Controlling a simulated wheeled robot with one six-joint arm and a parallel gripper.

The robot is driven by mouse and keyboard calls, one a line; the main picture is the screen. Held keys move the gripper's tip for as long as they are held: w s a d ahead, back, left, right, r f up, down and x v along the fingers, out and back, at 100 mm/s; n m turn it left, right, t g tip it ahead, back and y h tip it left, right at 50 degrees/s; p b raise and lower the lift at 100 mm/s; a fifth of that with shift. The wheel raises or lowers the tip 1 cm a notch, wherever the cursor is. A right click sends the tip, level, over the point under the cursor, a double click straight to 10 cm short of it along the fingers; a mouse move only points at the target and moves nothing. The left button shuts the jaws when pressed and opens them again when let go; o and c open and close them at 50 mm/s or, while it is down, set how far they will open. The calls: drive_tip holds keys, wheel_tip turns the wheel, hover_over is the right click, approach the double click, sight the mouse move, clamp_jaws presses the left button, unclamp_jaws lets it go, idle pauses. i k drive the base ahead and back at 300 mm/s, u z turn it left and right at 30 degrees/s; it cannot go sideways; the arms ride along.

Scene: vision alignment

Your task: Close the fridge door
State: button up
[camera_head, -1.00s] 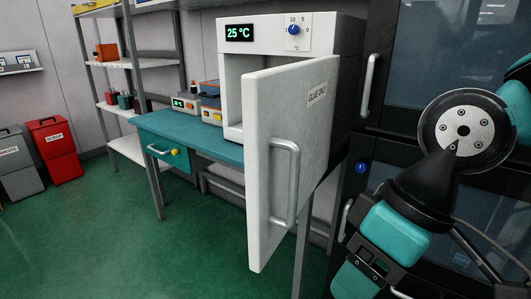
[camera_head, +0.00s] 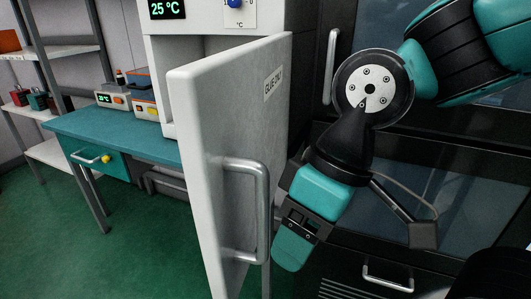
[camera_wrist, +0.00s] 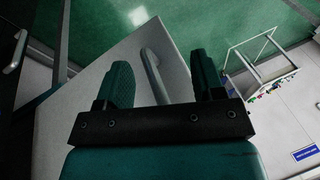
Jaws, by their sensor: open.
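The white fridge door (camera_head: 225,115) stands wide open, swung out toward me, with a "GLUE ONLY" label on its outer face. Its grey bar handle (camera_head: 262,210) is on that face. The fridge body (camera_head: 215,18) sits on the teal bench and shows 25 °C. My gripper (camera_head: 297,240) is just right of the handle in the head view, pointing down. In the wrist view, my gripper (camera_wrist: 162,85) has its two teal fingers apart and empty, and the door handle (camera_wrist: 153,75) shows between them. I cannot tell how deep the handle lies between the fingers.
The teal bench (camera_head: 130,135) has a yellow-knobbed drawer and small devices on it. A dark glass-front cabinet (camera_head: 440,190) stands behind my arm on the right. A shelf rack (camera_head: 55,52) is at the left. The green floor (camera_head: 60,240) is clear at front left.

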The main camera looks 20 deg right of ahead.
sight(230, 108)
drive_tip(key=u, duration=0.15)
drive_tip(key=k, duration=0.7)
drive_tip(key=z, duration=0.9)
